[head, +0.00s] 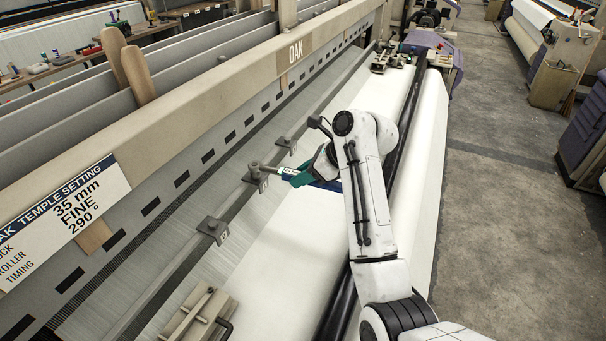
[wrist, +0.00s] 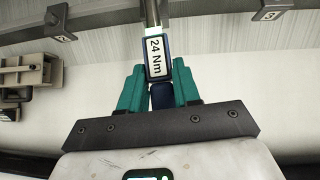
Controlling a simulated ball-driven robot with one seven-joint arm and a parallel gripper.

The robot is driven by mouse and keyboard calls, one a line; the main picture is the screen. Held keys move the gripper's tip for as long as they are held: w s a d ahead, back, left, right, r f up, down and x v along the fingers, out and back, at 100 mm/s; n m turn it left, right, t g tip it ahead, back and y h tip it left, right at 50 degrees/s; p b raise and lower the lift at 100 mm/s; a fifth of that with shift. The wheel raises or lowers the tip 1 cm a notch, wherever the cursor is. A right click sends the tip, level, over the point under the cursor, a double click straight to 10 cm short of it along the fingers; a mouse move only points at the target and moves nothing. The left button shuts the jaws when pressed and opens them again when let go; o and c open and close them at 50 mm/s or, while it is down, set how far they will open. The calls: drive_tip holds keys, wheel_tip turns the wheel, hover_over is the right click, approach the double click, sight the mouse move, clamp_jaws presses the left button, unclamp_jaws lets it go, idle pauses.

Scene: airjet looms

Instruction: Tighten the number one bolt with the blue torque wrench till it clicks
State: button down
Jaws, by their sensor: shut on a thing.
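My gripper (head: 301,179) has green fingers, shut around the torque wrench, and it also shows in the wrist view (wrist: 160,88). The wrench (wrist: 158,57) has a dark blue body, a metal shaft and a lit label reading "24 Nm". In the head view the wrench's grey head (head: 255,168) is at the middle of three dark brackets along the loom rail. It appears to sit over the bolt there, which is hidden. The near bracket (head: 211,228) and far bracket (head: 286,143) carry small tags, too small to read surely.
A beige clamp-like block (head: 199,315) stands on the cloth at the near end. The white cloth (head: 300,225) is clear between. The loom's beam (head: 215,85) with "OAK" signs runs along the left. Bare floor (head: 500,180) lies to the right.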

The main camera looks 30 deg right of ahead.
drive_tip(key=shift+w+r, duration=0.1)
drive_tip(key=shift+r, duration=0.3)
idle(0.4)
drive_tip(key=shift+r, duration=0.15)
drive_tip(key=shift+d, duration=0.1)
idle(0.4)
drive_tip(key=shift+w+d+n+g, duration=0.3)
drive_tip(key=shift+w+n+g, duration=0.1)
drive_tip(key=shift+n, duration=0.1)
drive_tip(key=shift+r, duration=0.3)
drive_tip(key=shift+r+t+y, duration=0.1)
drive_tip(key=shift+t+y, duration=0.2)
drive_tip(key=shift+y, duration=0.1)
idle(0.4)
